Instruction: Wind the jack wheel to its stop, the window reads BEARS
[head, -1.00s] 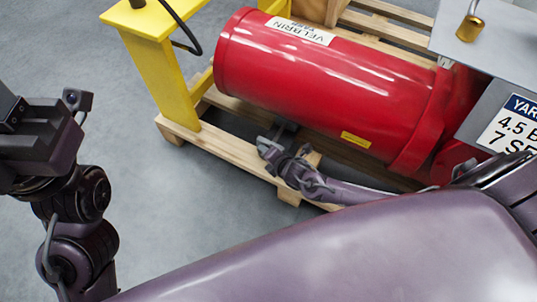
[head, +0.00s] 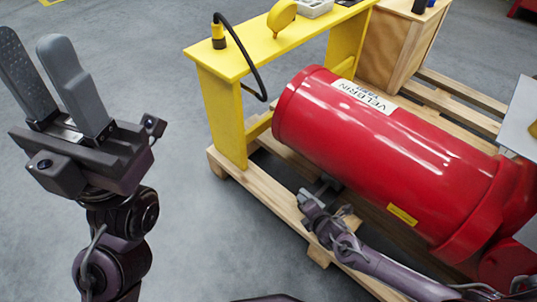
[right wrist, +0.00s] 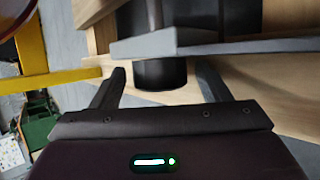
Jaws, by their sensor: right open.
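A red cylinder (head: 400,150) lies on its side above a wooden pallet, with a white label on top. My right gripper (head: 322,188) is low beside the cylinder, near the pallet's edge, partly hidden. In the right wrist view my right gripper (right wrist: 160,82) is open. A short dark round part (right wrist: 160,73) shows between its fingers, under a grey plate (right wrist: 200,45); I cannot tell whether they touch it. I cannot make out the jack wheel for certain, nor any window reading BEARS. My left gripper (head: 32,45) is open and empty, raised at the left with its fingers up.
A yellow bench frame (head: 230,110) stands on the pallet (head: 270,195) behind the cylinder, with a black cable hanging from a yellow fitting (head: 218,36). A wooden box (head: 395,45) stands at the back. The grey floor at left is clear.

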